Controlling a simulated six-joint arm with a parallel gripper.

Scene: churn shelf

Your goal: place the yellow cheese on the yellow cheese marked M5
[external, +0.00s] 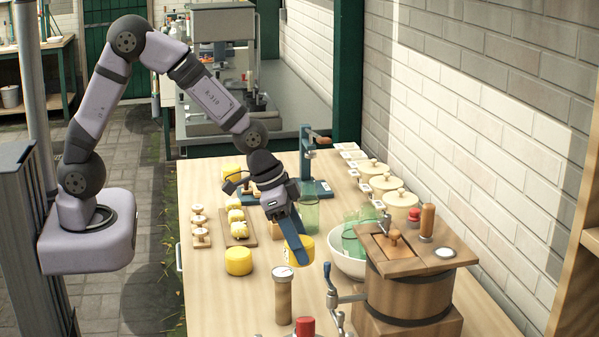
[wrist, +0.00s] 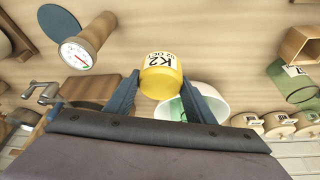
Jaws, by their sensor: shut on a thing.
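My gripper (external: 290,243) is shut on a yellow cheese (external: 304,247), a short round block. In the wrist view this cheese (wrist: 161,82) sits between the two blue fingers and its white label reads K2. Its height over the table is hard to tell. A second yellow cheese (external: 238,261) stands on the table to the left of my gripper. A third yellow one (external: 232,172) is farther back, partly behind my wrist. No M5 mark is readable on either of these.
A dial gauge on a wooden handle (external: 283,295) stands in front of my gripper. A white bowl with green glasses (external: 347,263) and a wooden churn (external: 408,290) are to the right. A board with small yellow pieces (external: 240,241) lies left. The front-left table is clear.

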